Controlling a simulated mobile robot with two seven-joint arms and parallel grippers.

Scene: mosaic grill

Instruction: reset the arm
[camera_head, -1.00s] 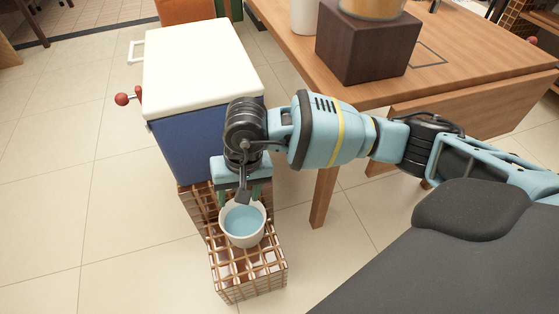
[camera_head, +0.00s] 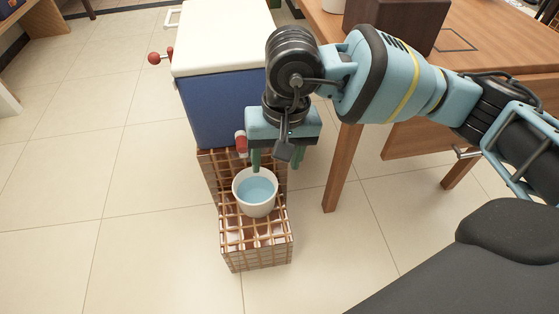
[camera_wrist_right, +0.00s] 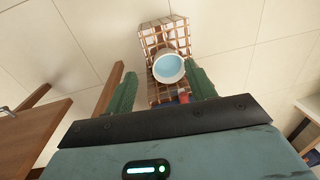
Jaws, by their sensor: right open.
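My right arm reaches in from the right in the head view. Its gripper (camera_head: 278,163) points down, open and empty, above the back edge of a white bowl (camera_head: 254,208) holding light blue liquid. In the right wrist view the two green fingers (camera_wrist_right: 160,90) are spread apart, with the bowl (camera_wrist_right: 169,77) beyond and between them. My left gripper does not show.
A blue cooler (camera_head: 214,108) with a white lid (camera_head: 222,35) stands behind the crate. A wooden table (camera_head: 489,45) with a dark brown block (camera_head: 398,22) is at the right, close to my arm. Tiled floor at the left is clear.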

